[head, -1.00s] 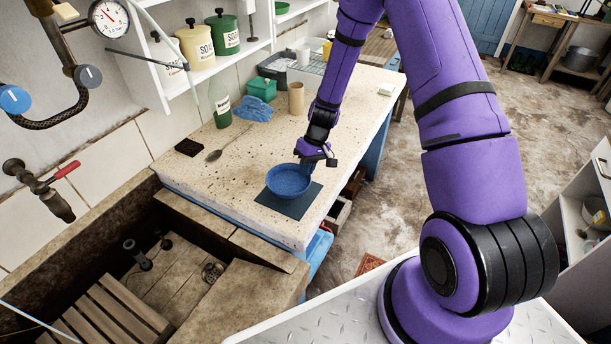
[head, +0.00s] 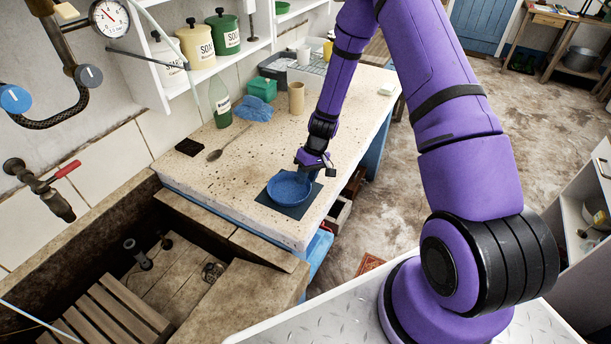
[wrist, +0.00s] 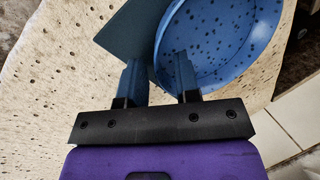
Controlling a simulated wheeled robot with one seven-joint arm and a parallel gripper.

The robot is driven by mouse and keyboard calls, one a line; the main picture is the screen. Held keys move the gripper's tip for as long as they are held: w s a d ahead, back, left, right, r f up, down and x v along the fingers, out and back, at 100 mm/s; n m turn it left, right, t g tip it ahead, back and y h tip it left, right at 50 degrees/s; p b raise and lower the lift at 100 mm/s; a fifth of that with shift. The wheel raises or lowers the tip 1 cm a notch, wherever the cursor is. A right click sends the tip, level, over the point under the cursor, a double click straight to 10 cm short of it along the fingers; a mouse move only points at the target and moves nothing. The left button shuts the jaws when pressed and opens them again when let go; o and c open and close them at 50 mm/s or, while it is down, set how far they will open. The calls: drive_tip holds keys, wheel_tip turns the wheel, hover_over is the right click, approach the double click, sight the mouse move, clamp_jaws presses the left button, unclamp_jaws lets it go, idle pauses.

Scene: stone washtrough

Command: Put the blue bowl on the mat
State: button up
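The blue bowl (head: 287,192) stands upright on the dark mat (head: 297,213) near the front end of the stone counter, and looks level. In the wrist view the speckled inside of the bowl (wrist: 222,40) fills the upper right, and a bare corner of the mat (wrist: 130,32) shows to its left. My gripper (head: 306,174) is at the bowl's far right rim. In the wrist view its two fingers (wrist: 159,75) are apart, one over the inside of the bowl and one outside it, with the rim between them and a clear gap.
A wooden spoon (head: 215,154), a black square (head: 188,147), a green bottle (head: 220,102), a blue cloth (head: 255,106) and a beige cup (head: 296,98) stand or lie farther back on the counter (head: 250,160). The sunken trough (head: 165,265) lies in front.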

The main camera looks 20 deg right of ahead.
drive_tip(key=s+v, duration=0.1)
drive_tip(key=v, duration=1.1)
drive_tip(key=s+a+r+t+h, duration=0.1)
drive_tip(key=s+r, duration=0.3)
drive_tip(key=r, duration=0.8)
drive_tip(key=s+a+r+t+h, duration=0.15)
drive_tip(key=s+r, duration=0.25)
drive_tip(key=r, duration=0.8)
drive_tip(key=s+r+t, duration=0.1)
drive_tip(key=s+r, duration=0.3)
drive_tip(key=s, duration=0.3)
drive_tip(key=s+r+m+t+h, duration=0.1)
drive_tip(key=s+r, duration=0.3)
drive_tip(key=s, duration=0.3)
drive_tip(key=s+a+r+m+t, duration=0.1)
drive_tip(key=s+r, duration=0.3)
drive_tip(key=s, duration=0.4)
drive_tip(key=shift+r, duration=0.3)
drive_tip(key=shift+s+t, duration=0.1)
drive_tip(key=shift+t, duration=0.15)
